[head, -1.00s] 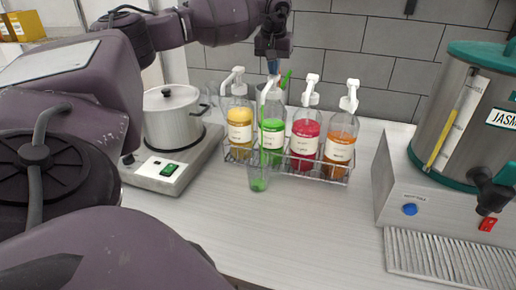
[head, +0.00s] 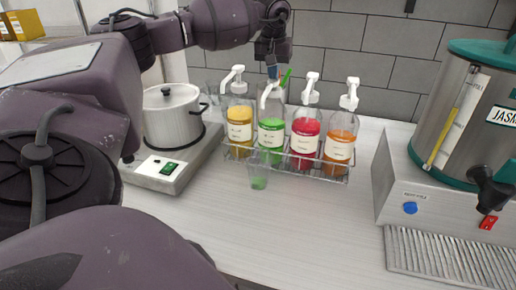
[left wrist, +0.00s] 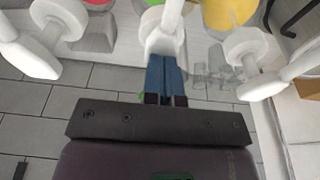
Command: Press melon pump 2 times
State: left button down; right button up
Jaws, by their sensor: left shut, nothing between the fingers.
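The green bottle (head: 271,133), which I take to be the melon one, stands in the wire rack between the yellow and red bottles. Its white pump head (head: 267,92) is directly below my left gripper (head: 273,73). The left gripper's blue fingers are shut and empty, pointing down at the pump. In the left wrist view the fingertips (left wrist: 165,62) meet or nearly meet the white pump head (left wrist: 163,33); firm contact is hard to tell. A clear cup (head: 259,177) with some green liquid stands in front of the green bottle. My right gripper is not in view.
The wire rack (head: 318,178) also holds yellow (head: 239,125), red (head: 304,135) and orange (head: 339,142) bottles with pumps close by. A pot (head: 173,117) on a burner stands left, a large dispenser (head: 462,120) right. The front counter is clear.

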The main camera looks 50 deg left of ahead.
pick_arm(q)
jog(key=shift+r+p, duration=0.65)
jog(key=shift+r, duration=1.65)
jog(key=shift+r, duration=3)
